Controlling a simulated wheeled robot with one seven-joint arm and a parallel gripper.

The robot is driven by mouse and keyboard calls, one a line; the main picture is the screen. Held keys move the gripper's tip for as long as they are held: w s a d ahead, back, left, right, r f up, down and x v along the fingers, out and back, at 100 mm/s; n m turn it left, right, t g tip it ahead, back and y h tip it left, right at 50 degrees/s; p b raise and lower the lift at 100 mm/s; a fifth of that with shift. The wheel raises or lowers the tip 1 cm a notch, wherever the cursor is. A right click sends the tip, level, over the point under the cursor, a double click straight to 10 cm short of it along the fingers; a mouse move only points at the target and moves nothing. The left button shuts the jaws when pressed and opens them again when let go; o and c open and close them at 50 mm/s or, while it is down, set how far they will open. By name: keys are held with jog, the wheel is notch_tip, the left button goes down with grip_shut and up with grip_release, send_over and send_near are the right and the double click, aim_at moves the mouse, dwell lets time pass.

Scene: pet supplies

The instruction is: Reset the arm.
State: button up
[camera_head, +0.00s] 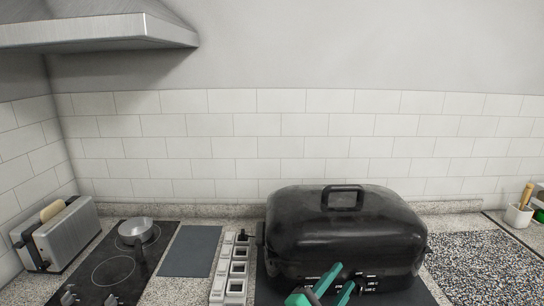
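A teal and black tool-like thing (325,279) with long teal parts, cut by the bottom edge, overlaps the front of a black lidded roaster (340,238).
A utensil cup (518,215) stands right. A range hood (100,28) hangs upper left.

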jog(key=s+a+f+n+t+y, duration=0.2)
jog(key=s+a+f+n+y, duration=0.25)
jog(key=s+f+n, duration=0.45)
jog(key=s+a+f+n+t+y, duration=0.1)
jog(key=s+a+f+n+y, duration=0.3)
jog(key=s+f+n+y, duration=0.5)
jog(key=s+a+f, duration=0.2)
jog(key=s, duration=0.5)
jog(key=s+a+f+g+h, duration=0.1)
jog(key=s+a, duration=0.2)
jog(key=s, duration=0.5)
jog(key=s+a+f+g, duration=0.1)
jog(key=s+a+f, duration=0.1)
jog(key=s, duration=0.5)
jog(key=shift+s+a+f, duration=0.2)
jog(key=shift+a+f, duration=0.15)
jog(key=shift+a, duration=0.05)
jog(key=shift+h, duration=0.25)
jog(key=shift+c, duration=0.4)
